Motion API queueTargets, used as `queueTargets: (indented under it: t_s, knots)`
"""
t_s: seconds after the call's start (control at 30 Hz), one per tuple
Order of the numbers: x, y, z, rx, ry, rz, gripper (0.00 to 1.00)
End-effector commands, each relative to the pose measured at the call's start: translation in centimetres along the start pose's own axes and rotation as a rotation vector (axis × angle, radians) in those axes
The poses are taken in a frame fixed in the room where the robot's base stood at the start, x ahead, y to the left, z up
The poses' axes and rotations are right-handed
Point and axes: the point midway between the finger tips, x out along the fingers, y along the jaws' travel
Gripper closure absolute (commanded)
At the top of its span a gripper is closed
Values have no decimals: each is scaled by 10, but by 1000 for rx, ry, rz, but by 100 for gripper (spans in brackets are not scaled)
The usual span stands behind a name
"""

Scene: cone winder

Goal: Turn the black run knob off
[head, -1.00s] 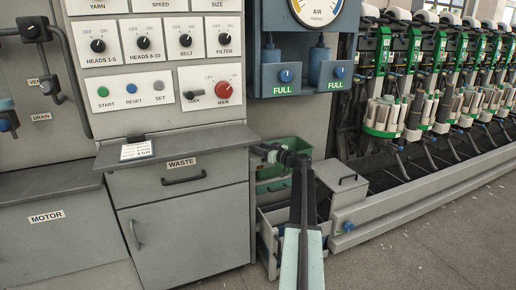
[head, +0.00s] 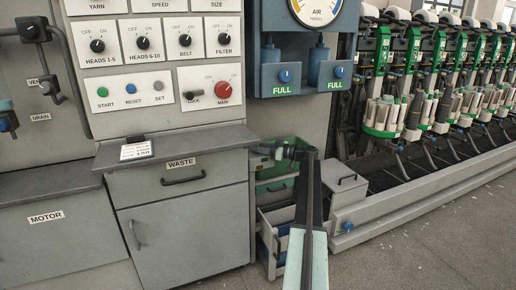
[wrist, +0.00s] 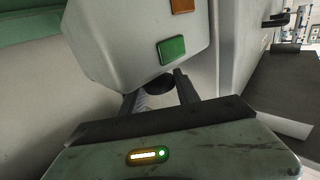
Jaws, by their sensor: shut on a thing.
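In the wrist view a round black knob (wrist: 158,86) shows at the lower edge of a pale grey box, mostly in shadow. My gripper (wrist: 157,90) has its two dark fingers on either side of this knob and is shut on it. The knob's pointer and any label by it cannot be seen. The box face carries a green button (wrist: 172,49) and an orange button (wrist: 182,5). In the head view my arm reaches toward the green bin right of the waste cabinet; its gripper end is small and dark there.
In the head view the control panel (head: 160,60) with several other black knobs stands at the left, above a grey ledge (head: 200,140). The waste cabinet (head: 185,225) is below. An open drawer (head: 272,240) and a grey rail (head: 430,195) lie near my arm.

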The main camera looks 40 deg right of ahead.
Motion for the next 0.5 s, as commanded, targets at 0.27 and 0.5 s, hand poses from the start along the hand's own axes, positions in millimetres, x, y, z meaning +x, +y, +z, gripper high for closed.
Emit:
queueTargets:
  t_s: [0.27,0.5]
  knots:
    - [1,0,0,0,1,2,42]
    - [1,0,0,0,1,1,42]
